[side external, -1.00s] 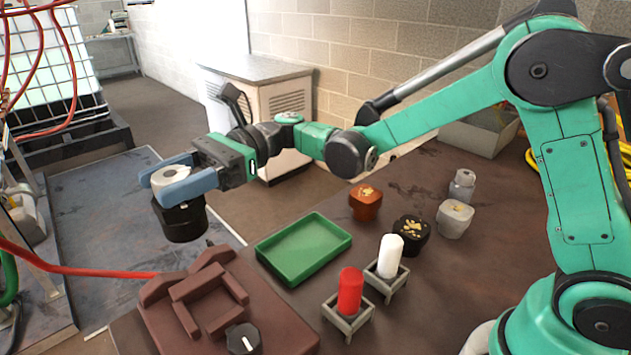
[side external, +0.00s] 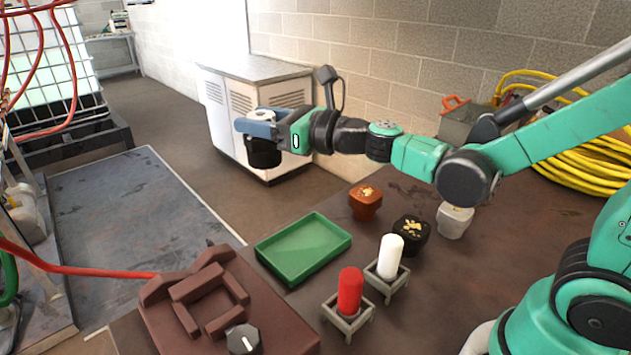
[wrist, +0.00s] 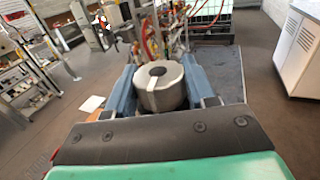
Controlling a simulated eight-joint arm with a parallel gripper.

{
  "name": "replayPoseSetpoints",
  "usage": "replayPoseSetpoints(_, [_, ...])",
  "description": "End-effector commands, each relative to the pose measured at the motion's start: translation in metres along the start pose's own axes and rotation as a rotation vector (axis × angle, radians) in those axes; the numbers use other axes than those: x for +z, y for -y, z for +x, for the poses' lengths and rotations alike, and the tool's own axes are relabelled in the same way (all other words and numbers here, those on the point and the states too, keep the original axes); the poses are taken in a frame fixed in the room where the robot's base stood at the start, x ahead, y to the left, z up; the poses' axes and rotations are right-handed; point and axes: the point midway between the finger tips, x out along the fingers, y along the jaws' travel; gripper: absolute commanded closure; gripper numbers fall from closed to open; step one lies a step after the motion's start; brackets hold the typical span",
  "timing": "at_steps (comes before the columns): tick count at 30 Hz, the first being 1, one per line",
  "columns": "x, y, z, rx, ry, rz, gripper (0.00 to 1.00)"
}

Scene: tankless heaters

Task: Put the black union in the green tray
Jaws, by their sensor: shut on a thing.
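My gripper (side external: 258,124) is shut on the black union (side external: 264,153). The union has a black body and a pale grey top with a round hole. Its top lies between the blue fingers and its body hangs below them, roughly upright. In the wrist view the union (wrist: 161,98) sits between the two fingers (wrist: 160,82). The green tray (side external: 303,247) is on the brown bench, empty, in the middle of the side view. My gripper is in the air, above and beyond the tray, apart from it.
To the tray's right stand an orange-brown fitting (side external: 365,204), a black fitting with a gold top (side external: 411,234) and a grey fitting (side external: 454,222). Red (side external: 349,292) and white (side external: 390,257) cylinders stand in small holders in front. A brown fixture (side external: 208,304) is at front left.

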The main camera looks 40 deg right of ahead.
Motion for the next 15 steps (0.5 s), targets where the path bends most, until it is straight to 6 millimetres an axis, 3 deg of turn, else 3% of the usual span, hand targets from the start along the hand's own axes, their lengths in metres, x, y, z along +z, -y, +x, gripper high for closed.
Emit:
replayPoseSetpoints(3, [-0.008,0.028,-0.026,-0.197,0.0,0.0,1.0])
replayPoseSetpoints(9, [-0.015,0.051,-0.051,-0.371,0.0,0.0,1.0])
replayPoseSetpoints(12, [-0.014,0.05,-0.049,-0.359,0.0,0.0,1.0])
replayPoseSetpoints(15, [-0.009,0.036,-0.031,-0.252,0.0,0.0,1.0])
